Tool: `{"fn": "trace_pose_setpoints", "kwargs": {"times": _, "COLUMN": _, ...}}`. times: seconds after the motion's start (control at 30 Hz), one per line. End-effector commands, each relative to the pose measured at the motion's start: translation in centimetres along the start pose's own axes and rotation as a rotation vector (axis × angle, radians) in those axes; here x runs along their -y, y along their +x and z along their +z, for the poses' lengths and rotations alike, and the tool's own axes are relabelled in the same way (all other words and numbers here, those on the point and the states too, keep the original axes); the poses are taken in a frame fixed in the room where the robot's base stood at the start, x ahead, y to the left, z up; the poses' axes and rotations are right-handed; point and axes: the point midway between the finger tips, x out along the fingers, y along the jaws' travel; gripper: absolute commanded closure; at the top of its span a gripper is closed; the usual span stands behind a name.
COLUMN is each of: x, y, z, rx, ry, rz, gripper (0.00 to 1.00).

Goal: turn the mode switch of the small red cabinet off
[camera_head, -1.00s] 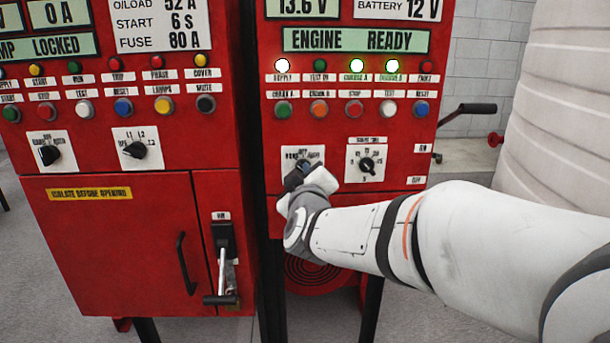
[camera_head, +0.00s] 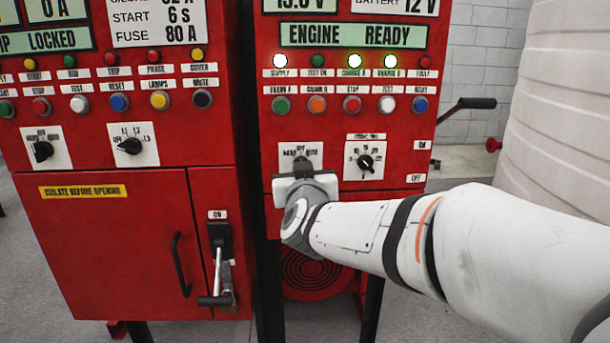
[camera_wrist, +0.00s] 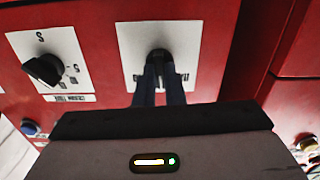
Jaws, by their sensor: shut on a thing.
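The small red cabinet (camera_head: 349,125) stands on the right in the head view, with "ENGINE READY" on its display. Its mode switch is a dark knob on a white plate (camera_head: 287,152), left of a second rotary knob (camera_head: 365,162). My gripper (camera_head: 303,172) is at this mode switch, its body level below the knob. In the wrist view, which looks upside down, the two dark fingers are closed on the mode switch knob (camera_wrist: 159,55). The fingers cover most of the knob and part of its label, so I cannot tell its setting.
A larger red cabinet (camera_head: 110,245) stands at left, with two rotary knobs, a door handle and a lever switch (camera_head: 220,250). A black crank handle (camera_head: 470,104) sticks out at right. A pale ribbed tank (camera_head: 560,110) stands at far right.

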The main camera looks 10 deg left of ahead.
Motion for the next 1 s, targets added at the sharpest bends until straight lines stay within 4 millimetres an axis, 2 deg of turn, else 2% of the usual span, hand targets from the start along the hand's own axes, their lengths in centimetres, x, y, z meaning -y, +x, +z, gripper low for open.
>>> {"fn": "trace_pose_setpoints", "kwargs": {"times": 0.67, "x": 0.09, "y": -0.01, "z": 0.12, "rx": 0.003, "ry": 0.066, "rz": -0.002, "gripper": 1.0}}
{"fn": "trace_pose_setpoints", "kwargs": {"times": 0.7, "x": 0.09, "y": -0.01, "z": 0.12, "rx": 0.003, "ry": 0.066, "rz": -0.002, "gripper": 0.89}}
{"fn": "trace_pose_setpoints", "kwargs": {"times": 0.93, "x": 0.06, "y": -0.01, "z": 0.06, "rx": 0.002, "ry": 0.066, "rz": -0.002, "gripper": 0.7}}
{"fn": "trace_pose_setpoints", "kwargs": {"times": 1.0, "x": -0.01, "y": 0.0, "z": 0.06, "rx": 0.001, "ry": 0.066, "rz": -0.001, "gripper": 0.69}}
